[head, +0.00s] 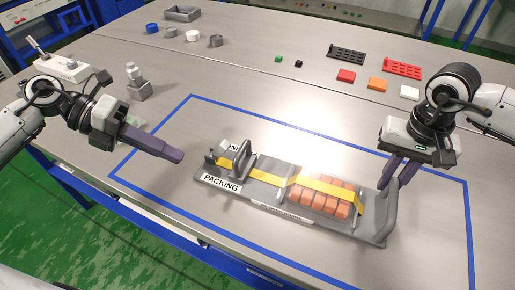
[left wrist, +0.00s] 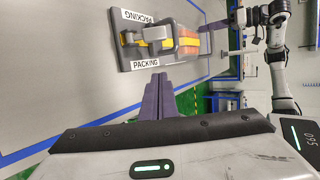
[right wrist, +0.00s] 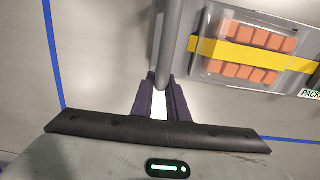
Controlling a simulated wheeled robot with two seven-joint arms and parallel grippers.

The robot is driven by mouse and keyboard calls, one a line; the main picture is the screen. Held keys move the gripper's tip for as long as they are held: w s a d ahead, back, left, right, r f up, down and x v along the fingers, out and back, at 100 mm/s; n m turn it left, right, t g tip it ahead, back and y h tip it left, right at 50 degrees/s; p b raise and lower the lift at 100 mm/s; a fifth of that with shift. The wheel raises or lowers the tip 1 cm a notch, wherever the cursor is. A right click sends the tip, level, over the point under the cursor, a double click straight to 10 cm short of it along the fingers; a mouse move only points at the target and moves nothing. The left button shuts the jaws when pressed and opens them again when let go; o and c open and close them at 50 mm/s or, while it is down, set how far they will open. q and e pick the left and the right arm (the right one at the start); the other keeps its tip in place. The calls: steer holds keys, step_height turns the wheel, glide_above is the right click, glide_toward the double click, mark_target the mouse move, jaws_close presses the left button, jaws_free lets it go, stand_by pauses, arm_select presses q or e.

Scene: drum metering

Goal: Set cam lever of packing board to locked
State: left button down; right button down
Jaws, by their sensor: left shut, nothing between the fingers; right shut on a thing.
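The grey packing board (head: 270,205) lies on the table, with PACKING labels and a yellow strap (head: 265,177) along it. The strap crosses a clear pack of orange blocks (head: 320,196). A grey lever-like loop (head: 241,165) stands up near the board's left end; I cannot tell its lock state. My left gripper (head: 180,156) is shut and empty, left of that end and apart from it; the left wrist view shows the board (left wrist: 165,62) ahead of the fingers. My right gripper (head: 398,180) is shut on the grey upright handle (right wrist: 170,50) at the board's right end.
A blue outline (head: 300,128) surrounds the board on the table. Red, orange and white blocks and black and red racks (head: 346,56) lie at the back right. Cups and a grey tray (head: 182,13) stand at the back left. The table just behind the board is clear.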

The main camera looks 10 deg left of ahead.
mark_target(219, 150)
arm_select(q)
steer(key=x, duration=0.9)
steer(key=shift+d+f, duration=0.1)
steer(key=shift+d, duration=0.3)
steer(key=w, duration=0.3)
steer(key=shift+a+r, duration=0.35)
steer(key=shift+a, duration=0.05)
steer(key=shift+w+a+r, duration=0.15)
steer(key=shift+w, duration=0.25)
steer(key=shift+a+r+n+h, duration=0.1)
steer(key=shift+a+n+h, duration=0.35)
steer(key=shift+h, duration=0.85)
steer(key=shift+w+a+h, duration=0.1)
steer(key=shift+a+h, duration=0.2)
steer(key=shift+h, duration=0.1)
steer(key=shift+w+a+n+h, duration=0.15)
steer(key=shift+a+h, duration=0.2)
steer(key=shift+h, duration=0.4)
steer(key=shift+a+n+h, duration=0.1)
steer(key=shift+a+h, duration=0.25)
steer(key=shift+h, duration=0.4)
steer(key=shift+a+h, duration=0.25)
steer(key=shift+h, duration=0.15)
